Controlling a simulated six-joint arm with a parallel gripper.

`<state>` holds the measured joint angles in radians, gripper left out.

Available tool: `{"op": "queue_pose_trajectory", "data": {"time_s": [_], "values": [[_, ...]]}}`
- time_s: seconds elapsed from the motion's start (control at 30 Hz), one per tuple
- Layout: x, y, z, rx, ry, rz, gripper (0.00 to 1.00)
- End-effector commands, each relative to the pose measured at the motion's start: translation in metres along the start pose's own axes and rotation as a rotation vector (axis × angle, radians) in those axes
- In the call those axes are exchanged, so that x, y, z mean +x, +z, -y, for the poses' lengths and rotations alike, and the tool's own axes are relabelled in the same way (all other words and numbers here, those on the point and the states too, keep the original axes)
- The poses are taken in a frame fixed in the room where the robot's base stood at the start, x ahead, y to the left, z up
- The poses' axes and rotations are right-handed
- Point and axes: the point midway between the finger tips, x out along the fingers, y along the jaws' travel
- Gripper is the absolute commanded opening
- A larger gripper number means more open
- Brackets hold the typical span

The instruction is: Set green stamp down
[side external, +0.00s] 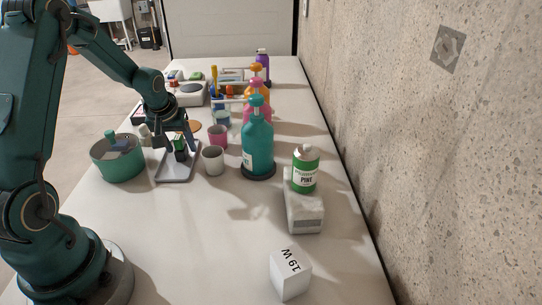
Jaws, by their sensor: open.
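The green stamp (181,154) is a small dark block with a green part, standing at the grey tray (178,175). My gripper (179,147) is directly over the tray with its fingers around or beside the stamp. The jaws are open. The fingers partly hide the stamp, and I cannot tell whether its base rests fully on the tray.
A green pot (118,165) holding items stands left of the tray. A white cup (213,160), a pink cup (217,136) and a teal pump bottle (258,145) stand to the right. The front table is mostly clear.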

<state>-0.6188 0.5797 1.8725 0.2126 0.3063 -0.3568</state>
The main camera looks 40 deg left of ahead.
Motion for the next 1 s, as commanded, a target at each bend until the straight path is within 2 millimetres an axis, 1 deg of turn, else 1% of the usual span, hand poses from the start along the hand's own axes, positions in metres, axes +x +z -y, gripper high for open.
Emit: {"op": "queue_pose_trajectory", "data": {"time_s": [0.17,0.6,0.7,0.87,0.97,1.0], "values": [[-0.019,-0.002,0.0,0.0,0.0,-0.005,0.61],[-0.093,-0.001,0.0,0.001,0.001,-0.005,0.61],[-0.106,-0.001,0.0,0.001,0.001,-0.004,0.61],[-0.118,0.0,-0.001,0.002,0.001,-0.002,0.61],[-0.126,0.005,-0.006,0.024,0.011,-0.004,0.61],[-0.132,0.009,-0.011,0.046,0.021,-0.008,0.61]]}}
